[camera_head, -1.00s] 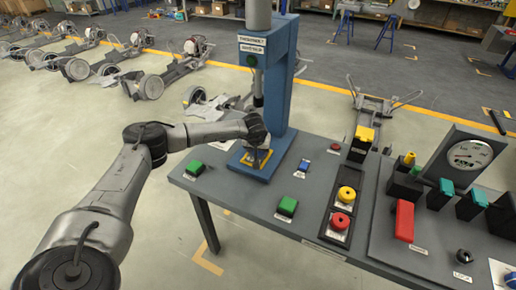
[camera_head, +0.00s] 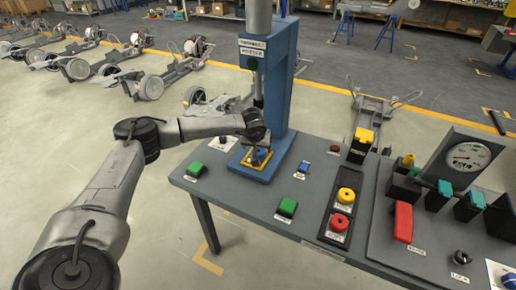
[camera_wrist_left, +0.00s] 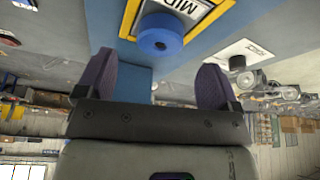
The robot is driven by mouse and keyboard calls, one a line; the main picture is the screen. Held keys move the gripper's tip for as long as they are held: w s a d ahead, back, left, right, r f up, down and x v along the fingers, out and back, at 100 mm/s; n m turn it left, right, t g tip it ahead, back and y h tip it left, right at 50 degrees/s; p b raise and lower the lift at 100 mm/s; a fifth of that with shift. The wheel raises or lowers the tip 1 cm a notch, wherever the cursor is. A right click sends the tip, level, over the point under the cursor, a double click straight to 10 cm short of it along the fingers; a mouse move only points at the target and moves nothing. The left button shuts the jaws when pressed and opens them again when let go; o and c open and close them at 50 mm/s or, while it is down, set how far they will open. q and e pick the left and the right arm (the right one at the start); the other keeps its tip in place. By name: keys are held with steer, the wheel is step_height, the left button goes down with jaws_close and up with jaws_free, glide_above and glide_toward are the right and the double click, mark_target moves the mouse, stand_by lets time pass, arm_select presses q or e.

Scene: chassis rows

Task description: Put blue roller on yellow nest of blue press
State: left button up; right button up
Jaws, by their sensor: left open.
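The blue press (camera_head: 281,85) stands at the table's left back corner. Its yellow nest (camera_head: 266,160) is a yellow square frame on the press base. The blue roller (camera_head: 256,158) sits on the nest. In the left wrist view, the roller (camera_wrist_left: 160,36) is a short blue cylinder with a small centre hole, beside the white "MID" label inside the yellow frame (camera_wrist_left: 130,17). My left gripper (camera_wrist_left: 156,80) is open and empty, its two purple-grey fingers apart from the roller. In the head view, it (camera_head: 257,143) is just above the nest, under the press ram. My right gripper is not in view.
The grey table (camera_head: 250,205) carries green buttons (camera_head: 287,207), a blue button (camera_head: 304,166) and a panel with yellow and red buttons (camera_head: 343,208). A gauge (camera_head: 468,157) stands at the right. The press column and ram are close to my left gripper.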

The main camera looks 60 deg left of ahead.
arm_select(q)
steer(key=p+v, duration=0.1)
steer(key=v, duration=0.8)
steer(key=shift+p, duration=0.3)
steer(key=shift+r, duration=0.1)
